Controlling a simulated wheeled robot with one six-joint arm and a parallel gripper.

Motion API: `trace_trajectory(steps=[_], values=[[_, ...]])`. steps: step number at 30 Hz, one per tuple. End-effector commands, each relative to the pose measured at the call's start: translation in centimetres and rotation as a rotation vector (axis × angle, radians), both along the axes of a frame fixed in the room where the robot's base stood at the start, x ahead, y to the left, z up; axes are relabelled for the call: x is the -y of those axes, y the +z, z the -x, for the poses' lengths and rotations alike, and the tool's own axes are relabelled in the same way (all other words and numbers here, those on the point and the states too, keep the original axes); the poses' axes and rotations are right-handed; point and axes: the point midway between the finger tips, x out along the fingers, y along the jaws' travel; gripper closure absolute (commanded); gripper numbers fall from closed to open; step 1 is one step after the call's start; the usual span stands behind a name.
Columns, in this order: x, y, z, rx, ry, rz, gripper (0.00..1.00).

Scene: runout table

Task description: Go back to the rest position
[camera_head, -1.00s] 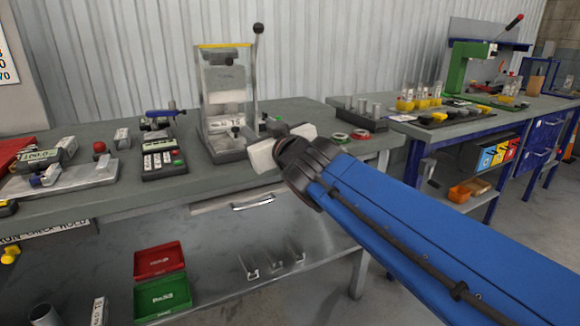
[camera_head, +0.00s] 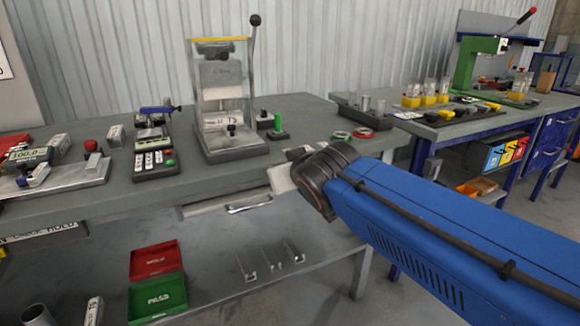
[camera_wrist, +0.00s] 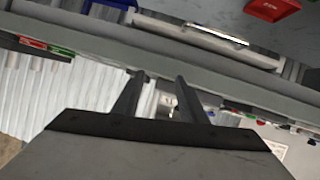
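My gripper (camera_wrist: 160,98) shows in the wrist view with its two dark fingers apart and only background between them. In the head view, the pale wrist end of my blue arm is in front of the bench's front edge, and the fingertips are hidden there. The near workbench (camera_head: 300,112) lies behind it. A test stand (camera_head: 222,100) with a clear guard and a black-knobbed lever stands on the bench, left of and beyond my arm. My gripper touches nothing that I can see.
A green pin on a dark base (camera_head: 278,132) stands beside the test stand. Red and green rings (camera_head: 362,134) lie near the bench's right end. Red (camera_head: 155,258) and green (camera_head: 158,298) bins sit on the lower shelf. The second bench holds a green press (camera_head: 478,70).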

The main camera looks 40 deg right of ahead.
Motion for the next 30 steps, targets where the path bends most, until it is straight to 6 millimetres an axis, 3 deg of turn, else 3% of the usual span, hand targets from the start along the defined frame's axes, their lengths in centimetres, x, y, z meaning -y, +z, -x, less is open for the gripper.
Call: trace_trajectory(steps=[20,23,26,30], values=[[-0.2,-0.7,0.2,-0.024,0.001,-0.010,0.61],[-0.9,-2.7,0.8,-0.095,0.007,-0.040,0.61],[-2.5,-6.2,2.2,-0.227,0.028,-0.090,0.61],[-5.6,-11.0,5.3,-0.440,0.086,-0.163,0.61]])
